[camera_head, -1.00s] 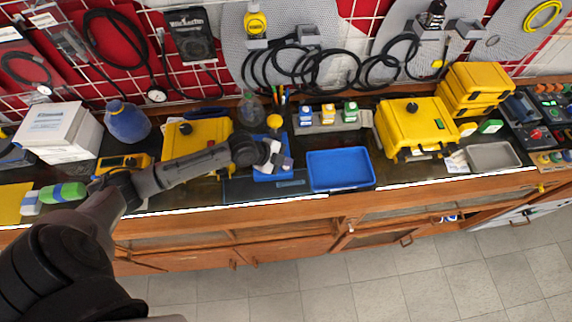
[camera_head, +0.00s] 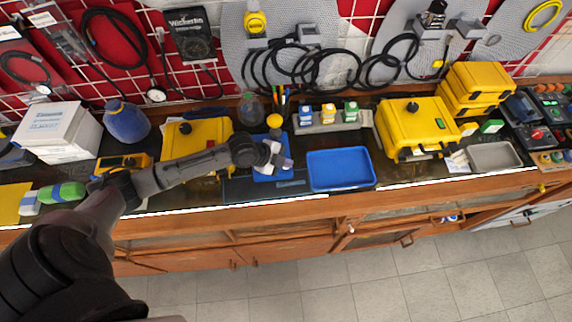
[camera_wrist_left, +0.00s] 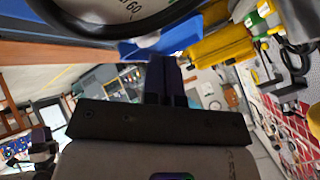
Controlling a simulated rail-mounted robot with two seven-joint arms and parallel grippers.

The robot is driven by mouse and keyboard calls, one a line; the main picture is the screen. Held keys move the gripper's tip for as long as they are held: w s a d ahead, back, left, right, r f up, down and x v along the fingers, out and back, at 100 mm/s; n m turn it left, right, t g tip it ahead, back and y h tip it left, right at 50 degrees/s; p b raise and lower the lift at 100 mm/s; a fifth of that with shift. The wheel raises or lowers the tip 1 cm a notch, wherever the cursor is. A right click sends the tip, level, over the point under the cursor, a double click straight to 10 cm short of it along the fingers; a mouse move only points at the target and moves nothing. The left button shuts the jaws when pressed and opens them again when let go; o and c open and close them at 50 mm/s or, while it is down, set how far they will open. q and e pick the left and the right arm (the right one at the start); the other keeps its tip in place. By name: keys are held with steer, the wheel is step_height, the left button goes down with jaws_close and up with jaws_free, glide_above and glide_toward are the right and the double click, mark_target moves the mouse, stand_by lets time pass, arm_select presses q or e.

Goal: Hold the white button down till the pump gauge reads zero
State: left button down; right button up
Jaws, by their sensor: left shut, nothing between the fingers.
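The pump gauge (camera_wrist_left: 115,12) fills the top of the left wrist view as a round white dial with a dark rim. Only its lower part shows, with a 60 marking. The needle and the reading are out of view. A small white piece, apparently the white button (camera_wrist_left: 148,40), shows just under the dial beside blue housing. My left gripper (camera_wrist_left: 165,60) is shut and empty, its dark fingertips close to that white piece. I cannot tell whether they touch. In the head view my left gripper (camera_head: 285,163) is over the blue pump stand (camera_head: 262,177). My right gripper is out of view.
A blue tray (camera_head: 340,170) lies right of the stand. Yellow cases (camera_head: 415,125) stand farther right, and another yellow case (camera_head: 197,131) is behind my left arm. A row of small bottles (camera_head: 328,115) stands behind. The bench's front edge runs close below.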

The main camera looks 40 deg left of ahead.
arm_select(q)
steer(key=shift+f, duration=0.2)
steer(key=shift+f+b, duration=0.3)
stand_by(0.8)
stand_by(0.6)
stand_by(0.9)
steer(key=shift+r, duration=0.2)
stand_by(0.4)
steer(key=shift+r+p, duration=0.15)
steer(key=shift+p, duration=0.2)
steer(key=shift+r+p, duration=0.45)
steer(key=shift+r, duration=0.1)
